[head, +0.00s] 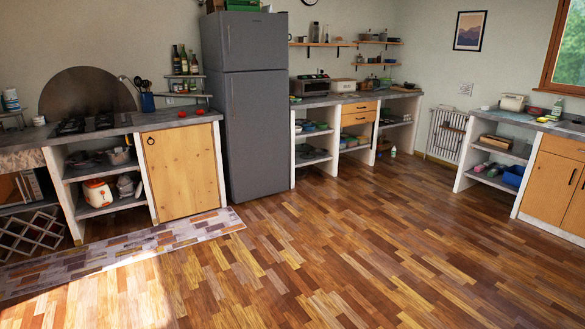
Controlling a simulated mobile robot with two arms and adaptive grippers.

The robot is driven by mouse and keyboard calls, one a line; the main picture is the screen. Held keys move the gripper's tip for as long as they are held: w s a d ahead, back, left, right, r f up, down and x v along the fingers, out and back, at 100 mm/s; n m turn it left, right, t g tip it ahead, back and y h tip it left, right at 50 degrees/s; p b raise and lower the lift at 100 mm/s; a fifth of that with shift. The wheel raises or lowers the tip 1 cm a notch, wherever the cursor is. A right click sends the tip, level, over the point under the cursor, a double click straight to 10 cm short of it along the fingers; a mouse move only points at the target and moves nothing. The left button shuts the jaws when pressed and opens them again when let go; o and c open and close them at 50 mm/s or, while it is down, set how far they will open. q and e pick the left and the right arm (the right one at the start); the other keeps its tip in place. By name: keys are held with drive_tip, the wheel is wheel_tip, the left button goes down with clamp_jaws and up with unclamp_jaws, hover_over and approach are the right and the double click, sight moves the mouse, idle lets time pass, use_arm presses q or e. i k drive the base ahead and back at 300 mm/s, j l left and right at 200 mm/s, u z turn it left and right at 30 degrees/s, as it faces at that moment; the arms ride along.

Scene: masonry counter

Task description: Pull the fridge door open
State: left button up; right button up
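The fridge (258,135) is a tall dark grey unit in the upper middle of the head view, against the back wall. It has a small upper door (252,42) and a large lower door (260,140). Both doors look closed. Thin vertical handles seem to run along the left side of the doors, but they are too small to make out well. Neither of my grippers shows in the head view. The fridge stands some way off across the floor.
A counter with a wooden cabinet door (180,172) stands left of the fridge, and a shelved counter (316,148) stands right. A patterned rug (120,248) lies in front of the left counter. The wooden floor (340,240) before the fridge is clear.

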sight(257, 101)
drive_tip(key=i, duration=5.15)
drive_tip(key=j+u, duration=0.05)
drive_tip(key=j, duration=0.05)
